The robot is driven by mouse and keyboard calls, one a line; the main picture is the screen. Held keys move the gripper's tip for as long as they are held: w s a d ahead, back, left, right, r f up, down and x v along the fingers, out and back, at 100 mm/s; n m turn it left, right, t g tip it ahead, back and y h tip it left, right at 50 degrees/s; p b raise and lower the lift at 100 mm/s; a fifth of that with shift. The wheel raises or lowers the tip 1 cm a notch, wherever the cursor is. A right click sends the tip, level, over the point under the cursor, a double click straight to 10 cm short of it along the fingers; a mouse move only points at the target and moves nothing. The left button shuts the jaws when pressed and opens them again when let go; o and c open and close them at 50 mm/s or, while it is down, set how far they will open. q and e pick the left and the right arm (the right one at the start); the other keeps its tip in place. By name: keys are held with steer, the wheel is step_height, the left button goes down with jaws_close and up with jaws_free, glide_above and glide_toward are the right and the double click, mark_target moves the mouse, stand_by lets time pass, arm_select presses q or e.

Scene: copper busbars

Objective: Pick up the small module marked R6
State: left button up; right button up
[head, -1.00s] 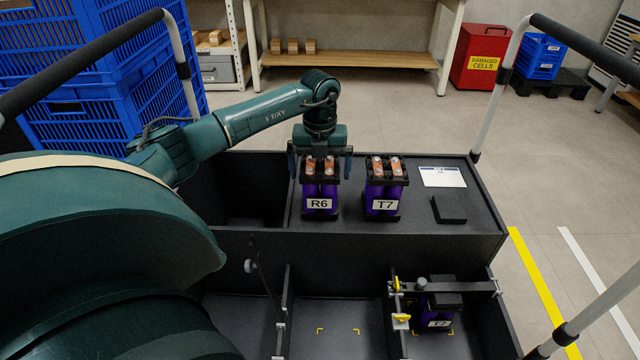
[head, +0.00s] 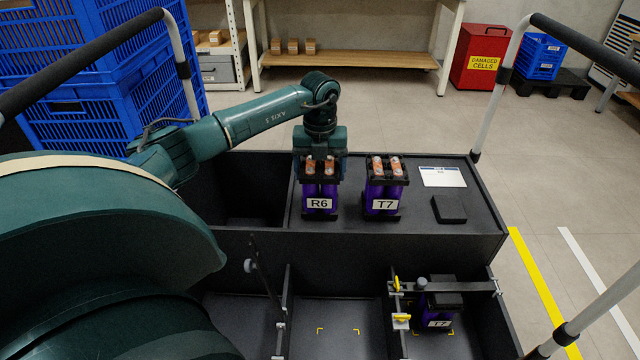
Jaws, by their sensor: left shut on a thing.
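The small module R6 (head: 319,199) stands upright on the dark raised deck, purple with a black top frame, copper-coloured tops and a white R6 label. My left gripper (head: 320,168) reaches down from above and behind it and is shut on the module's upper part. The module's base appears to rest on the deck. The fingers are partly hidden by the module and hard to make out. My right gripper is out of view.
A similar module T7 (head: 384,199) stands just right of R6. A black block (head: 449,209) and a white card (head: 441,177) lie further right. In front, a lower bay holds another module (head: 438,318) under a clamp bar; the bay beside it (head: 338,342) is empty.

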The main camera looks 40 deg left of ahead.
arm_select(q)
steer(key=c, duration=0.7)
steer(key=shift+w+r, duration=0.1)
steer(key=shift+r, duration=0.1)
